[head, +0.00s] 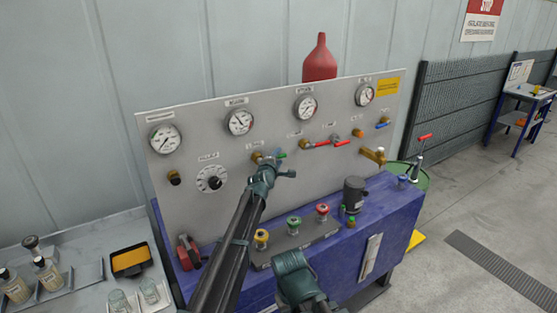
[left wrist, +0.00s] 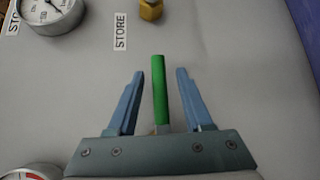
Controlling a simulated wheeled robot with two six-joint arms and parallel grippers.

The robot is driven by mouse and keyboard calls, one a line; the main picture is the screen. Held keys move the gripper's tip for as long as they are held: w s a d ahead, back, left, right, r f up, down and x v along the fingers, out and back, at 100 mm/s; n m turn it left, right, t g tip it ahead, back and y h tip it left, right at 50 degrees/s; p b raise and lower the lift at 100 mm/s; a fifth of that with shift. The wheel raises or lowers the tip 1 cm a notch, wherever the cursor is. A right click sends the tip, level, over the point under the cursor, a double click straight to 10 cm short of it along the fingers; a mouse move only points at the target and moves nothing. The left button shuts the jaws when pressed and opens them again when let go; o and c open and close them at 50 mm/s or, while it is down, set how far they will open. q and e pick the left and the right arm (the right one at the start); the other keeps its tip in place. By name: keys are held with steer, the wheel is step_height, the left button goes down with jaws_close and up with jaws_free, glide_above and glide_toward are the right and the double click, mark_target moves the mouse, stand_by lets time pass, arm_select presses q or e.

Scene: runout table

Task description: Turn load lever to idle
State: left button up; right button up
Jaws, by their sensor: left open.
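In the left wrist view, the green handle (left wrist: 159,90) stands between the two blue fingers of my open left gripper (left wrist: 160,73), with a gap on each side. A rounded dark green arm part of mine shows at the bottom of the head view; no right gripper fingers show.
A round dial (head: 211,179) is at left. Coloured knobs (head: 294,222) and a dark cylinder (head: 354,192) stand on the blue bench.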

arm_select(q)
steer(key=shift+w, duration=0.3)
steer(key=shift+c, duration=0.3)
jaws_close()
stand_by(1.0)
